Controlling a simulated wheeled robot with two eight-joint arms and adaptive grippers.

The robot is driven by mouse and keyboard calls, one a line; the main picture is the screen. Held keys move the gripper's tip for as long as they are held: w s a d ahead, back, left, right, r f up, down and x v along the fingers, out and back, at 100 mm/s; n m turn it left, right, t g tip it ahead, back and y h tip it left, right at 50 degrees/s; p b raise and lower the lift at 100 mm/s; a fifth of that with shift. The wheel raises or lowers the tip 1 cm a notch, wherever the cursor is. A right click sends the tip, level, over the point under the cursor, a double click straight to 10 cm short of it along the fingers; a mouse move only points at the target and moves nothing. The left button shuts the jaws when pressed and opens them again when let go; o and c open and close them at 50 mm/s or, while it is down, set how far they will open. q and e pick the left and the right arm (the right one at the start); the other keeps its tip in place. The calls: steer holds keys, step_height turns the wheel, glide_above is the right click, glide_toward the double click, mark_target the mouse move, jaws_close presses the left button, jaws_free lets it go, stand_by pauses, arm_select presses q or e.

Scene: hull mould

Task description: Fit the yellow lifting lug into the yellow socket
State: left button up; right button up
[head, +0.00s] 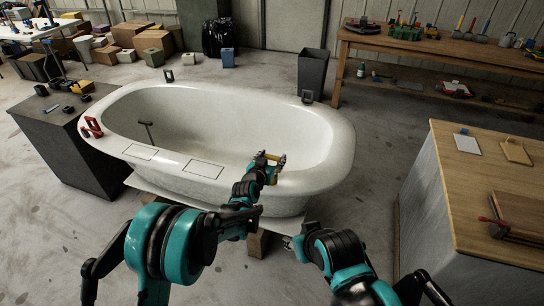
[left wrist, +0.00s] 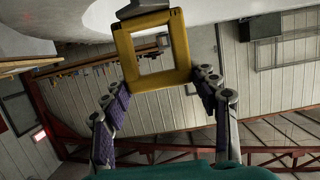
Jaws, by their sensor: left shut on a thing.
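The yellow lifting lug (left wrist: 181,46) is a square open frame, held between the fingertips of my left gripper (left wrist: 160,84). A grey piece (left wrist: 140,9) is at the lug's far side, close to the white hull surface; I cannot tell whether it touches. In the head view my left gripper (head: 269,166) is at the near right part of the white tub-shaped hull mould (head: 200,105), with a little yellow showing at its fingers. I cannot make out the yellow socket. My right gripper (head: 291,243) is low in front of the hull, apart from it, its fingers unclear.
A wood-topped bench (head: 470,190) stands at the right, a dark cabinet (head: 65,140) at the left. A grey bin (head: 312,72) stands behind. The floor between hull and right bench is clear.

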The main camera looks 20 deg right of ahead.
arm_select(q)
steer(key=shift+f, duration=0.95)
steer(key=o, duration=1.4)
steer(key=shift+s+a, duration=0.1)
steer(key=v, duration=1.1)
steer(key=shift+s+a+r, duration=0.1)
steer(key=shift+s+a, duration=0.1)
steer(key=shift+s, duration=0.1)
